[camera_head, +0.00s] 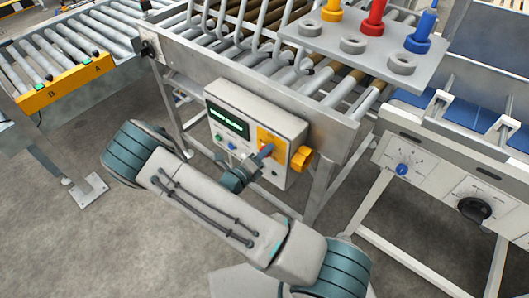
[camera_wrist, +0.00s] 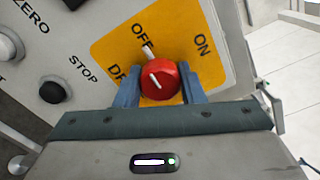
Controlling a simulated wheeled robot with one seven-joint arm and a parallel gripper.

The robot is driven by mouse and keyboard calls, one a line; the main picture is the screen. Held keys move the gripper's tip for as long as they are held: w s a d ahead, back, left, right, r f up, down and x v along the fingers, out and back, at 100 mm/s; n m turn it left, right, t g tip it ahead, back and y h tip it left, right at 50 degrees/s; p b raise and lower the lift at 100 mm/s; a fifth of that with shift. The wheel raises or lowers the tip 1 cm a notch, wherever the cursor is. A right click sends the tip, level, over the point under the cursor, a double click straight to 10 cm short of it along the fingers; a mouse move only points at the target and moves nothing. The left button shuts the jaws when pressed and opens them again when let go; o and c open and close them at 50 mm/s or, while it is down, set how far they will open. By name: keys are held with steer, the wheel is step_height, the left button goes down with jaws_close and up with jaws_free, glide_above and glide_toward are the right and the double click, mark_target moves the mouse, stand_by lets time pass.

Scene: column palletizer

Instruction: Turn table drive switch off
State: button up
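The table drive switch is a red round knob (camera_wrist: 160,82) with a white pointer line, on a yellow plate (camera_wrist: 112,50) marked OFF and ON. Its line tilts up-left, roughly in line with a white mark beside OFF. My gripper (camera_wrist: 160,88) faces the panel, with one blue finger on each side of the knob. No clear gap shows between fingers and knob, so it looks shut on it. In the head view, my gripper (camera_head: 262,153) is at the yellow plate (camera_head: 279,148) of the control box (camera_head: 228,99), covering most of the knob.
A black STOP button (camera_wrist: 53,92) is left of the yellow plate. A yellow-orange part (camera_head: 302,158) juts from the box's right side. A roller table (camera_head: 345,88) stands above the box. Another panel with a blue knob (camera_head: 402,169) and a black dial (camera_head: 475,209) is at right.

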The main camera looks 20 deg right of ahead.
steer(key=o, duration=0.4)
steer(key=shift+a, duration=0.15)
steer(key=b+v, duration=0.3)
steer(key=v, duration=1)
steer(key=shift+s+a, duration=0.25)
